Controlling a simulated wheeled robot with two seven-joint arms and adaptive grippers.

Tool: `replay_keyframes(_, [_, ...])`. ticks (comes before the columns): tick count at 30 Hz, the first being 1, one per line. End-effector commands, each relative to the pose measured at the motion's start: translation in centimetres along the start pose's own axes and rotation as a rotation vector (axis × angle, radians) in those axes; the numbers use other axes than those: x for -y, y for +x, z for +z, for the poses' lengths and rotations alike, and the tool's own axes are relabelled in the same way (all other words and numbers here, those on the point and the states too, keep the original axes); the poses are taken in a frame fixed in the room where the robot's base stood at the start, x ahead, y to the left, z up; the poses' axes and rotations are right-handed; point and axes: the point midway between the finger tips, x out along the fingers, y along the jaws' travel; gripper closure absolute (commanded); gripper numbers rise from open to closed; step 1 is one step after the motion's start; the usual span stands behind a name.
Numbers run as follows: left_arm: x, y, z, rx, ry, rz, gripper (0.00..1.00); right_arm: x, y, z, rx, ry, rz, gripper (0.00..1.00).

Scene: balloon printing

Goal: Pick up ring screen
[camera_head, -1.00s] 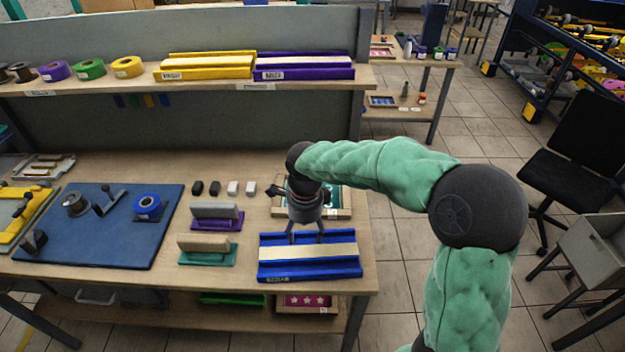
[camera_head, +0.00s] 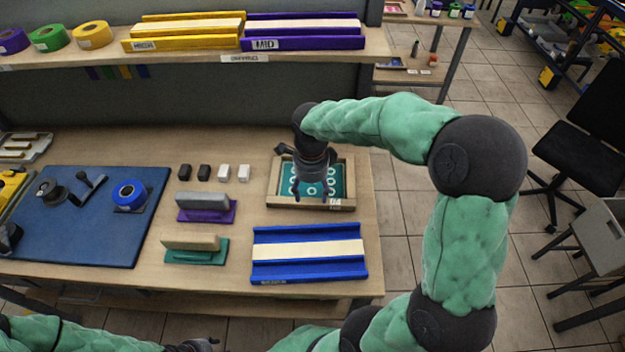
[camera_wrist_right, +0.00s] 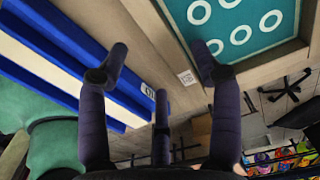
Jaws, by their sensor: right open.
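The ring screen (camera_head: 273,193) is a wooden frame around a teal panel with white rings. It lies flat on the table, behind the blue tray. My right gripper (camera_head: 311,198) is open and empty over its front part, and my wrist hides part of the panel. In the right wrist view the ring screen (camera_wrist_right: 272,66) fills the upper right, and the right gripper (camera_wrist_right: 158,65) has its fingers spread, with one over the frame's edge. I cannot tell whether it touches. My left gripper (camera_head: 201,345) is low at the bottom edge, too cut off to read.
The blue tray (camera_head: 310,230) with a cream strip lies just in front of the screen; it also shows in the wrist view (camera_wrist_right: 60,40). Purple (camera_head: 222,212) and teal (camera_head: 205,257) squeegee stands and several small blocks are to the left. A shelf (camera_head: 200,52) overhangs the table's back.

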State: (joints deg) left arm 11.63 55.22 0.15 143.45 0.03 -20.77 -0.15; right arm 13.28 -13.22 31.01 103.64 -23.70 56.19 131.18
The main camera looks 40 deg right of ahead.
Motion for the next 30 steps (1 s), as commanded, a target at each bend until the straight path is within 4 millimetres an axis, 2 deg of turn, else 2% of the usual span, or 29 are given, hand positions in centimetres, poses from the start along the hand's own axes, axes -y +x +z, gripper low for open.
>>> replay_keyframes(5, [0.2, 0.5, 0.0, -0.001, 0.000, 0.000, 0.60, 0.0, 1.1, 0.1, 0.000, 0.000, 0.001, 0.35])
replay_keyframes(14, [0.8, 2.2, -0.1, 0.000, 0.000, 0.000, 0.60, 0.0, 5.0, 0.1, 0.000, 0.000, 0.001, 0.35])
replay_keyframes(22, [0.8, 2.1, -0.1, -0.001, 0.000, 0.000, 0.60, 0.0, 5.2, 0.2, 0.001, 0.000, -0.001, 0.35])
replay_keyframes(29, [0.8, 2.1, -0.1, -0.001, 0.000, 0.000, 0.60, 0.0, 5.2, 0.2, 0.001, 0.000, -0.001, 1.00])
replay_keyframes(30, [0.8, 2.1, -0.1, -0.001, 0.000, 0.000, 0.60, 0.0, 5.2, 0.2, 0.001, 0.000, -0.001, 1.00])
